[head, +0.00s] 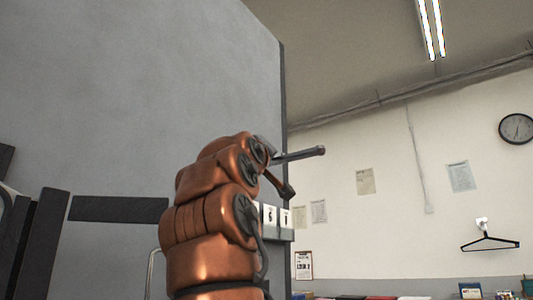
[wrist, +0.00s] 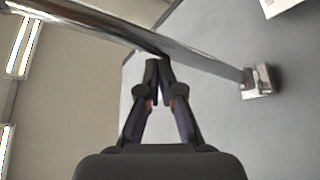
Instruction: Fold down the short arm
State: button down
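The short arm (wrist: 205,55) shows in the wrist view as a shiny metal bar. It runs from the upper left to a small bracket (wrist: 256,82) on a grey panel. In the head view a dark grey bar with a thicker end (head: 302,155) juts out to the right past my arm; it looks like the same short arm. My gripper (wrist: 158,64) has its fingertips together at the lower edge of the bar. Nothing shows held between them, and whether they touch the bar is unclear. My arm hides the bar's root in the head view.
A large grey panel (head: 150,90) fills the left, with a dark strip (head: 118,209) on it. White labelled cards (head: 270,217) sit behind my arm. A black hanger (head: 490,242) hangs on the right wall. The air right of the bar looks clear.

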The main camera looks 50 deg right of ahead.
jog(key=shift+w+d+f+g, duration=0.1)
jog(key=shift+d+f+g, duration=0.2)
jog(key=shift+d+f, duration=0.25)
jog(key=shift+a+f, duration=0.1)
jog(key=shift+a, duration=0.15)
jog(key=r+v, duration=0.1)
jog(key=v, duration=1.1)
jog(key=shift+s+a, duration=0.25)
jog(key=shift+a, duration=0.05)
dwell(0.6)
